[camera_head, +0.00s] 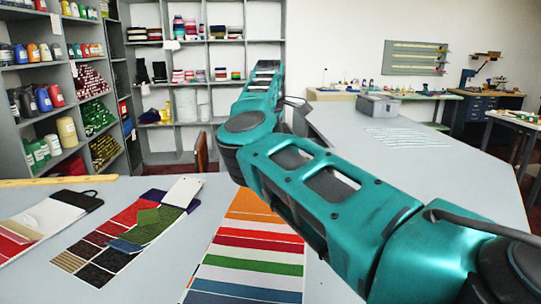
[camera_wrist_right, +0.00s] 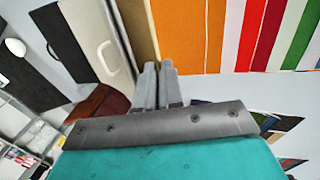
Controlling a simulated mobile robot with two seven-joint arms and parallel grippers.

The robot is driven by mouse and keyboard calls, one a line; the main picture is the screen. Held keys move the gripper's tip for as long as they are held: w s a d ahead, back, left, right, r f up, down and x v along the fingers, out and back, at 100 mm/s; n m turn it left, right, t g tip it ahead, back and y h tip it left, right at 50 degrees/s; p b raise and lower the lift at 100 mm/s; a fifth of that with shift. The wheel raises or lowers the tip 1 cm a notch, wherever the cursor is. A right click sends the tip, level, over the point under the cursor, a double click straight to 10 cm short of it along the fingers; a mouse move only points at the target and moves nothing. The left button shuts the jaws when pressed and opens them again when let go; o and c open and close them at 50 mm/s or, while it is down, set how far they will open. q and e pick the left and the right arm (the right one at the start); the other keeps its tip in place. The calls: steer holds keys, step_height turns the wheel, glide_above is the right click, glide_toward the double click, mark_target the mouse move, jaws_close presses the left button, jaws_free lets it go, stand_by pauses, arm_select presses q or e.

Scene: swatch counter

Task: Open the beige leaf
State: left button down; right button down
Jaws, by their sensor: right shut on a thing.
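A striped swatch sheet (camera_head: 248,255) lies on the counter, with orange, red, white, green and blue bands. Its far right part is hidden behind my right arm. In the right wrist view its orange band (camera_wrist_right: 192,35) shows beside a narrow tan-beige strip, which looks like the beige leaf (camera_wrist_right: 141,28). My right gripper (camera_wrist_right: 158,66) is shut, fingers close together, at the end of this strip. It appears to hold the leaf's edge; the grip itself is hard to see. In the head view the right gripper is hidden. My left gripper is in neither view.
Swatch cards with a white tag (camera_head: 182,192) lie to the left, and a white-and-black sample (camera_head: 62,215) further left. A wooden ruler (camera_head: 50,181) lies behind them. A grey box (camera_head: 378,104) stands on the far counter. A brown chair (camera_head: 201,153) stands behind.

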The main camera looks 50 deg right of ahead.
steer(key=shift+w+d+r, duration=0.25)
steer(key=shift+d+r, duration=0.15)
steer(key=shift+r, duration=0.2)
steer(key=shift+w+d+r, duration=0.25)
steer(key=shift+d+r, duration=0.15)
steer(key=shift+r, duration=0.2)
steer(key=c, duration=1.2)
jaws_free()
steer(key=shift+d, duration=0.1)
steer(key=shift+c, duration=0.2)
steer(key=shift+r, duration=0.1)
step_height(320, 180, up, 12)
steer(key=s+a, duration=0.1)
steer(key=a, duration=0.1)
steer(key=shift+s+f, duration=0.15)
steer(key=shift+f, duration=0.1)
